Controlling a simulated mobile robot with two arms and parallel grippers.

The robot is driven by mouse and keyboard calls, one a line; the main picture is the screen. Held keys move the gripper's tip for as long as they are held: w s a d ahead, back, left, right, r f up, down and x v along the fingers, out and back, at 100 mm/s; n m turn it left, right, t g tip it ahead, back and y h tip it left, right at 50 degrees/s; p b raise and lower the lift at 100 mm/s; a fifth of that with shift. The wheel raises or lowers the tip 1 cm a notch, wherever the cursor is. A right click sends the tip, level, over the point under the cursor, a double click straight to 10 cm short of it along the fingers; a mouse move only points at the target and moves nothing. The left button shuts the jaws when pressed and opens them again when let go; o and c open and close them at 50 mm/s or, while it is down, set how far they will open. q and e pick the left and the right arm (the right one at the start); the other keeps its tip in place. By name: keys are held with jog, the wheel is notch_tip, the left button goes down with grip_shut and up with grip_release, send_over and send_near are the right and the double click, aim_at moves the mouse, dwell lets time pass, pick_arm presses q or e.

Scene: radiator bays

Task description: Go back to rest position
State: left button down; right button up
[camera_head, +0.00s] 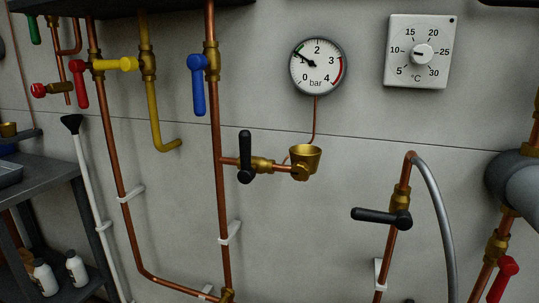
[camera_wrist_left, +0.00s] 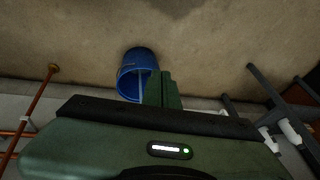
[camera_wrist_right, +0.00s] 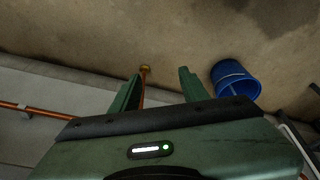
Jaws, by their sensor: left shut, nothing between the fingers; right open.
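My left gripper (camera_wrist_left: 162,90) shows in the left wrist view with its green fingers together and nothing between them. A blue bucket (camera_wrist_left: 136,75) stands on the floor beyond its fingertips. My right gripper (camera_wrist_right: 163,75) shows in the right wrist view with its two green fingers apart and empty. The same bucket (camera_wrist_right: 235,82) is to the right of its fingers. Neither gripper nor arm shows in the head view. Both wrist views look down toward the brown floor, and neither gripper touches anything visible.
The head view shows a wall with copper pipes (camera_head: 222,200), a blue-handled valve (camera_head: 198,85), black-handled valves (camera_head: 245,157) (camera_head: 382,217), a pressure gauge (camera_head: 317,66) and a thermostat (camera_head: 417,51). A dark shelf (camera_head: 40,180) with white bottles (camera_head: 76,267) stands left. Grey pipework (camera_head: 515,180) is at right.

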pick_arm(q)
jog(key=s+f+g+h+p, duration=0.2)
jog(key=s+f+p, duration=0.4)
jog(key=f+p, duration=0.45)
pick_arm(e)
notch_tip(320, 180, down, 11)
jog(key=s+g, duration=0.1)
jog(key=s, duration=0.2)
pick_arm(q)
jog(key=s+a+f+p, duration=0.1)
jog(key=s+f+p, duration=0.1)
jog(key=s+p, duration=0.3)
jog(key=s+a+f+g+p, duration=0.1)
jog(key=s+f+p, duration=0.2)
jog(key=s, duration=0.8)
jog(key=p, duration=0.2)
jog(key=shift+s+a+f+y+p, duration=0.15)
jog(key=shift+a+f+y+p, duration=0.15)
jog(key=shift+f, duration=0.05)
pick_arm(e)
jog(key=s+d+f, duration=0.1)
jog(key=s+f, duration=0.2)
jog(key=s, duration=0.5)
jog(key=s+d+f+g, duration=0.1)
jog(key=s+d+f, duration=0.1)
jog(key=s, duration=0.6)
jog(key=shift+s+f, duration=0.25)
jog(key=shift+f, duration=0.4)
dwell(1.8)
